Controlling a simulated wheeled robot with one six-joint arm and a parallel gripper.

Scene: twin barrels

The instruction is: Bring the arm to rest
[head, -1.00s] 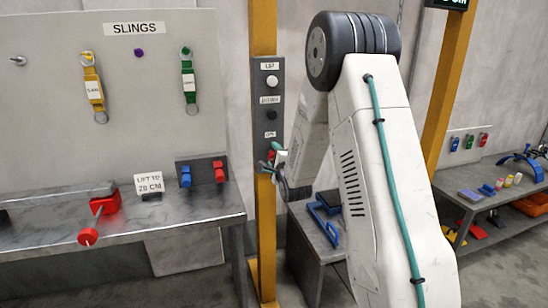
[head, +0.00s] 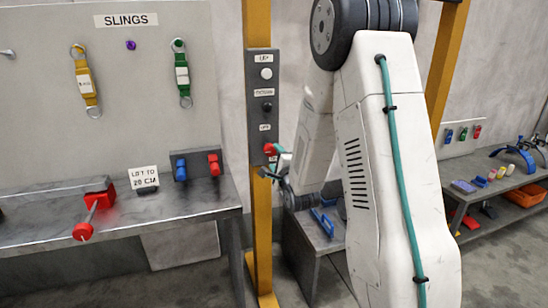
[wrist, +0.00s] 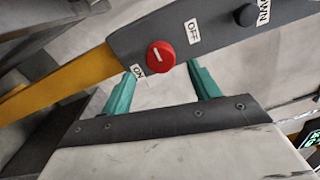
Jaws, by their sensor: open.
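My arm stands raised and bent on the right of the head view, with its forearm reaching down to the post. My gripper (head: 275,166) is small there and partly hidden by its own wrist. In the wrist view my gripper (wrist: 163,66) has its two teal fingers spread apart with nothing between them. A red knob (wrist: 160,55) on the dark control panel (wrist: 230,28) shows just beyond the fingertips, between ON and OFF labels. The knob also shows in the head view (head: 270,149). I cannot tell a firm gap between fingers and panel.
The panel hangs on a yellow post (head: 259,215). Left is a steel bench (head: 120,230) with a red clamp-like tool (head: 95,212) and a sling board (head: 130,90). A low table (head: 300,250) with blue items stands behind my arm. A right shelf (head: 500,170) holds small items.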

